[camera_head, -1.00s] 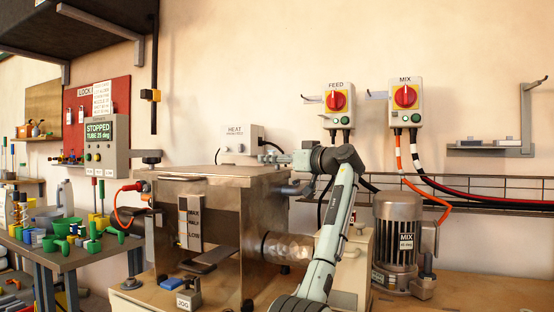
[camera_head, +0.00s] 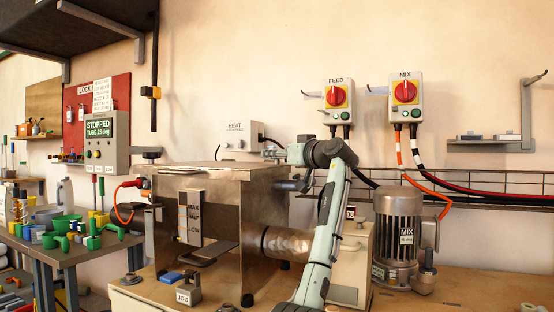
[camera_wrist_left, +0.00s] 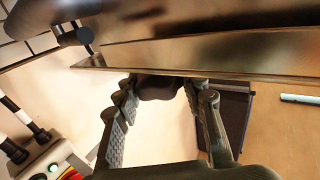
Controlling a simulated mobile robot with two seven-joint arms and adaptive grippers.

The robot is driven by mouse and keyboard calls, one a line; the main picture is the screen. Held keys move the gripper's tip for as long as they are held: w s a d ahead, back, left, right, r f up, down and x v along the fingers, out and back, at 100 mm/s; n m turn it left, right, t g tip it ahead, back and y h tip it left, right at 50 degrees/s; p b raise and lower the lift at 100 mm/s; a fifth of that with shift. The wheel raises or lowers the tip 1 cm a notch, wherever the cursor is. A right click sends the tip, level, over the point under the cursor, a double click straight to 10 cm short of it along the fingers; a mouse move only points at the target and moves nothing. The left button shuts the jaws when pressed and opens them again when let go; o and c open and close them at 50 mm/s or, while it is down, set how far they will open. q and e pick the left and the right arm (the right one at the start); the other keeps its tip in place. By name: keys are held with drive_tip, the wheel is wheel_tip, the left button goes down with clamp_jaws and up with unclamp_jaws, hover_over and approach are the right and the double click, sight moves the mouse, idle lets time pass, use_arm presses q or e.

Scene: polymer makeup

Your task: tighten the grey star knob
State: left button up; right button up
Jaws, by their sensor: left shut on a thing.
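The grey star knob (camera_wrist_left: 160,86) shows as a dark, rounded piece between my left fingertips, beside the edge of a metal plate in the left wrist view. Its lobes cannot be made out. My left gripper (camera_wrist_left: 158,95) is shut on it, one finger on each side. In the head view my left arm rises from the bottom middle, and my left gripper (camera_head: 272,154) reaches left behind the right end of the metal tank's lid (camera_head: 205,170). There the knob is hidden or too small to tell. My right gripper is not in view.
The metal tank (camera_head: 265,205) stands on the bench with a duct (camera_head: 287,243) at its right. A mixer motor (camera_head: 398,225) stands right of my arm. FEED (camera_head: 338,95) and MIX (camera_head: 405,93) switches hang above, with cables below. A cluttered side table (camera_head: 62,250) is at left.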

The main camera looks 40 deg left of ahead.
use_arm(q)
drive_tip(key=m+t, duration=0.1)
drive_tip(key=t, duration=0.1)
drive_tip(key=m+t+h+b, duration=0.1)
drive_tip(key=t, duration=0.1)
drive_tip(key=shift+f+m+h, duration=0.1)
drive_tip(key=shift+m+h, duration=0.2)
drive_tip(key=shift+m, duration=0.1)
drive_tip(key=shift+m+t+h, duration=0.5)
drive_tip(key=shift+m+t, duration=0.1)
drive_tip(key=shift+t, duration=0.3)
drive_tip(key=shift+m+t+h, duration=0.4)
drive_tip(key=shift+m+t, duration=0.1)
drive_tip(key=shift+t, duration=0.1)
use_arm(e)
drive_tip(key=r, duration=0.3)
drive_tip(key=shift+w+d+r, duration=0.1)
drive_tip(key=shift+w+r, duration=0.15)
use_arm(q)
drive_tip(key=shift+t, duration=0.3)
drive_tip(key=o, duration=1.2)
drive_tip(key=v, duration=1.2)
drive_tip(key=shift+r, duration=0.25)
